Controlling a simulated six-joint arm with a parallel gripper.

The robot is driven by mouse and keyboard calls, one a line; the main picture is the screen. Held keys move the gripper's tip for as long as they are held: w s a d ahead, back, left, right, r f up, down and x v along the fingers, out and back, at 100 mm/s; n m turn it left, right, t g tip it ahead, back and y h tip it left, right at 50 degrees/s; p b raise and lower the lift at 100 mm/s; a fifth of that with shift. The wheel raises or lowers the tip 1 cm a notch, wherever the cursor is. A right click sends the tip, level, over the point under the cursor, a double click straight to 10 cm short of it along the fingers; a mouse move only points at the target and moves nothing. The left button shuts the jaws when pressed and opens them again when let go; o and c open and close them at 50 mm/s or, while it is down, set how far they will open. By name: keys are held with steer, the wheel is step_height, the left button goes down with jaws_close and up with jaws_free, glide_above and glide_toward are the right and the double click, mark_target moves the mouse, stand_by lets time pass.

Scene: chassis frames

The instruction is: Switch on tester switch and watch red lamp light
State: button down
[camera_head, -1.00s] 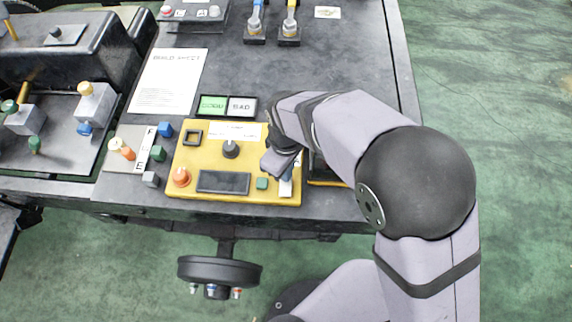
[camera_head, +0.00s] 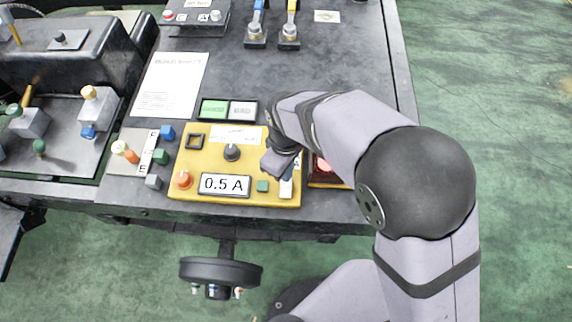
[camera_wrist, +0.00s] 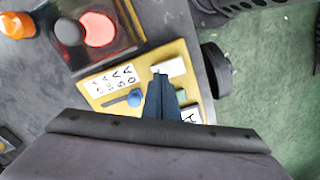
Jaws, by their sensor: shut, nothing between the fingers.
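The yellow tester panel (camera_head: 207,161) lies near the table's front edge. Its display (camera_head: 224,185) reads "0.5 A". A white switch (camera_head: 286,188) is at its right front; it also shows as a pale block in the wrist view (camera_wrist: 171,67). My gripper (camera_head: 270,171) is shut and empty, its tips at the panel beside this switch; contact cannot be told. The tips also show in the wrist view (camera_wrist: 160,80). The red lamp (camera_wrist: 98,29) glows bright red beside a dark round part; in the head view (camera_head: 321,165) my arm partly hides it.
The panel has a black knob (camera_head: 232,152), an orange button (camera_head: 184,180) and a green button (camera_head: 263,186). Behind it are a GOOD/BAD plate (camera_head: 228,110) and a paper sheet (camera_head: 169,84). Small coloured blocks stand left.

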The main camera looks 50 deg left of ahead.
steer(key=shift+r+p, duration=1.8)
steer(key=shift+r, duration=0.55)
steer(key=s+d+f+m+h, duration=0.25)
steer(key=d+m, duration=0.35)
steer(key=d, duration=0.7)
steer(key=w+d+r+m, duration=0.3)
steer(key=w+d+m, duration=0.1)
steer(key=d, duration=0.5)
steer(key=w+d+r+m+y, duration=0.1)
steer(key=w+d+r+m, duration=0.2)
steer(key=d+m, duration=0.3)
steer(key=w+d+r+m+y, duration=0.1)
steer(key=w+d+r+m, duration=0.2)
steer(key=d, duration=1.1)
steer(key=w+m, duration=0.2)
steer(key=w, duration=0.1)
steer(key=shift+f+y, duration=0.15)
steer(key=shift+y, duration=0.1)
stand_by(0.7)
